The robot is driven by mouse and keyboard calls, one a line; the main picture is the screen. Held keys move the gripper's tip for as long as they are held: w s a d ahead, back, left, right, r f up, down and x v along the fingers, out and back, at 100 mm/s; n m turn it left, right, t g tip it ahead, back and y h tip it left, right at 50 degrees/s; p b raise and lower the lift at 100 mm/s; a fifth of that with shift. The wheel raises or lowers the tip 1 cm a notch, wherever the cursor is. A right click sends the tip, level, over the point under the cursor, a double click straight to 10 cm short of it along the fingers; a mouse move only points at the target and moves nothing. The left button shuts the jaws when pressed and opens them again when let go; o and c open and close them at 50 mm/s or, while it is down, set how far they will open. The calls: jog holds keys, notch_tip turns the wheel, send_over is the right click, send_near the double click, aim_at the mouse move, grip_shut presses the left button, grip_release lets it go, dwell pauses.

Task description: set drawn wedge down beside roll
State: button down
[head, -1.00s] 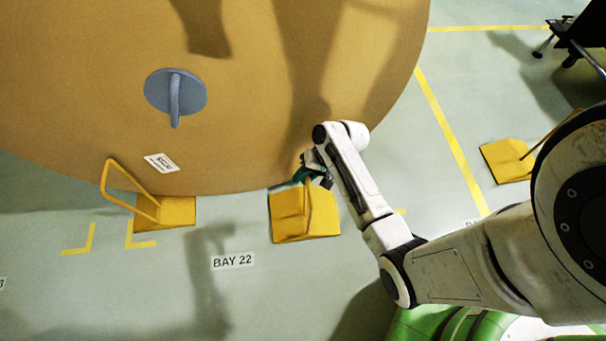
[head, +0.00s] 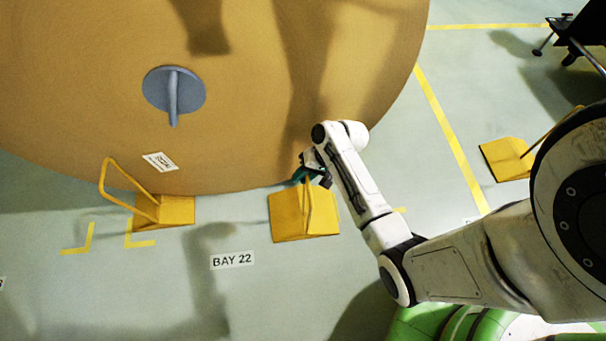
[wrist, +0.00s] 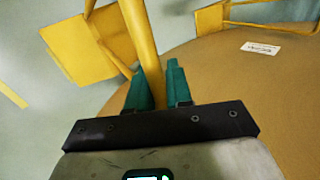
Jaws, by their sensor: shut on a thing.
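A yellow wedge (head: 288,220) with an upright tube handle is at the lower right edge of the big brown kraft roll (head: 250,120). My gripper (head: 312,177) is shut on the top of that handle; in the wrist view its teal fingers (wrist: 157,88) stand either side of the yellow bar, with the wedge (wrist: 75,50) beyond. Whether the wedge touches the floor or the roll is unclear. A second yellow wedge (head: 178,210) with a bent handle sits under the roll's edge to the left; part of it shows in the wrist view (wrist: 210,20).
A third yellow wedge (head: 505,160) lies on the floor at right, partly behind my arm. Yellow floor lines (head: 450,135) and a BAY 22 label (head: 232,260) mark the floor. A dark wheeled stand (head: 580,40) is at top right. Floor in front of the roll is clear.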

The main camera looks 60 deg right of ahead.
jog(key=shift+f, duration=0.1)
jog(key=c, duration=1)
grip_release()
jog(key=shift+o, duration=0.2)
jog(key=p+v, duration=0.3)
jog(key=v, duration=0.7)
jog(key=shift+s+r, duration=0.15)
jog(key=shift+r, duration=0.15)
jog(key=s+a+r+n+g+h, duration=0.2)
jog(key=s+a+r+n, duration=0.25)
jog(key=a, duration=0.35)
jog(key=s+a+r+n+g+h, duration=0.2)
jog(key=s+a+r+n, duration=0.1)
jog(key=s+a+n, duration=0.3)
notch_tip(320, 180, up, 16)
jog(key=w+p, duration=0.1)
jog(key=p, duration=1.5)
jog(key=shift+w+a+p, duration=0.25)
jog(key=shift+a+p, duration=0.05)
jog(key=shift+a, duration=0.15)
